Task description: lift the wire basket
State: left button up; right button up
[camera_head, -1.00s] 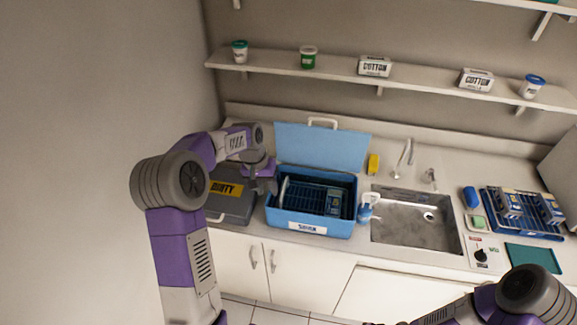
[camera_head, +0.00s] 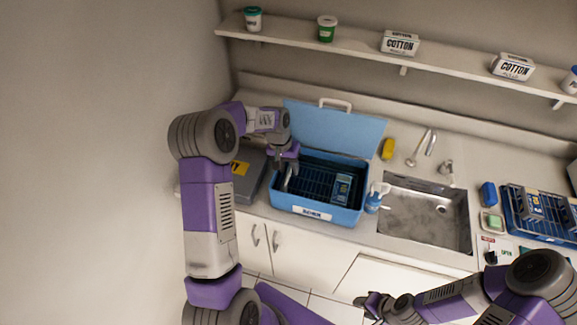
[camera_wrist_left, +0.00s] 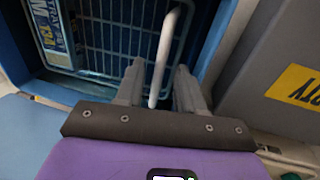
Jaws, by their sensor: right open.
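The dark wire basket (camera_head: 317,184) sits inside the open blue box (camera_head: 345,215). It holds a blue labelled packet (camera_head: 342,187), which also shows in the left wrist view (camera_wrist_left: 48,30). A pale bar-like handle (camera_wrist_left: 165,50) rises at the basket's left end in the head view. My left gripper (camera_head: 287,168) is over that end. In the left wrist view its two fingers (camera_wrist_left: 158,78) are apart, one on each side of the handle, with gaps showing. My right gripper (camera_head: 375,304) is low at the front, away from the counter; its fingers are small here.
A grey case (camera_head: 247,183) with a yellow label stands left of the box, close to my left arm. The blue lid (camera_head: 335,130) stands up behind. A spray bottle (camera_head: 373,201) and the sink (camera_head: 425,215) are on the right. A blue rack (camera_head: 540,225) lies farther right.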

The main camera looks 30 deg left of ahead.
pick_arm(q)
grip_shut()
jog(key=shift+r, duration=0.15)
notch_tip(320, 180, up, 8)
jog(key=p, duration=0.4)
jog(key=shift+w, duration=0.2)
